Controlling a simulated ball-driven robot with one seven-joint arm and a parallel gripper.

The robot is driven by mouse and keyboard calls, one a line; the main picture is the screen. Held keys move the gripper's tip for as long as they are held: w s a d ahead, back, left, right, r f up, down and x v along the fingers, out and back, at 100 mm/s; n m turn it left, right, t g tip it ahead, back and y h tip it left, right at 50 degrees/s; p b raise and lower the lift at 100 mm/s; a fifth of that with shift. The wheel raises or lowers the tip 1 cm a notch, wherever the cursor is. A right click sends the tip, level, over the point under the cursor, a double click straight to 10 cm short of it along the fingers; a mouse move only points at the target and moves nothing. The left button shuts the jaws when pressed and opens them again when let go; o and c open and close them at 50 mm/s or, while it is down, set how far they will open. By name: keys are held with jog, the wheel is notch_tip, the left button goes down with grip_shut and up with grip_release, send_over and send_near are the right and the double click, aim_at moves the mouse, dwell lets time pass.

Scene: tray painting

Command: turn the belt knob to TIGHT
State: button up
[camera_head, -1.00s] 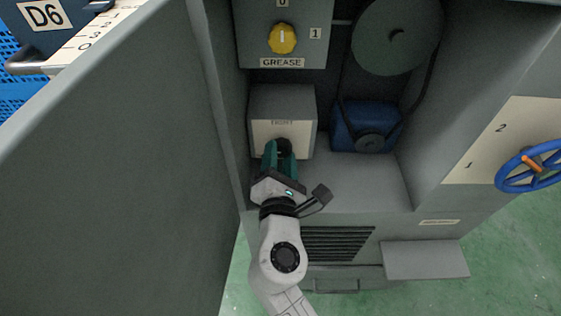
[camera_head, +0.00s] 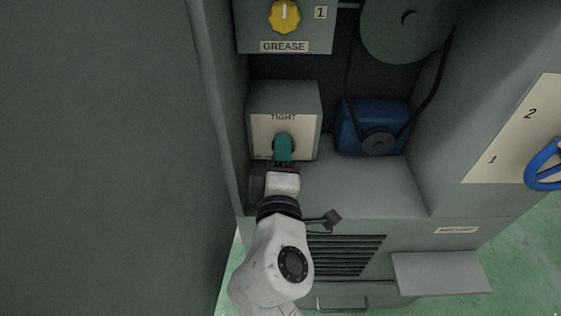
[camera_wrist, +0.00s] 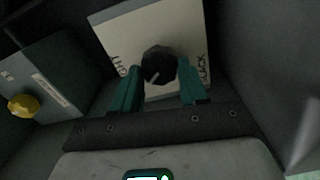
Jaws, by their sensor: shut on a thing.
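The belt knob (camera_wrist: 158,65) is a dark round knob on a pale plate (camera_head: 260,135) on a grey box inside the open cabinet. The word TIGHT is at the plate's top in the head view. In the wrist view TIGHT is to the knob's left and SLACK to its right, both sideways. A short white mark on the knob slants down-left there, between the words. My gripper (camera_head: 283,145) has teal fingers shut on the knob, one on each side in the wrist view (camera_wrist: 160,72). In the head view the fingers hide most of the knob.
A yellow GREASE knob (camera_head: 284,17) is on a panel above. A blue motor (camera_head: 360,120) with a belt and pulley stands to the right. A large grey door (camera_head: 100,160) fills the left. A blue handwheel (camera_head: 546,165) is at far right.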

jog(key=m+b, duration=0.2)
jog(key=m, duration=0.2)
jog(key=shift+f+b, duration=0.15)
jog(key=shift+b, duration=0.2)
jog(key=shift+d+m+b, duration=0.1)
jog(key=shift+m+b, duration=0.7)
jog(key=shift+m, duration=0.9)
jog(key=o, duration=1.1)
jog(key=shift+r, duration=0.25)
jog(key=shift+c, duration=0.2)
jog(key=s+p, duration=0.1)
jog(key=s, duration=0.9)
jog(key=shift+s, duration=0.4)
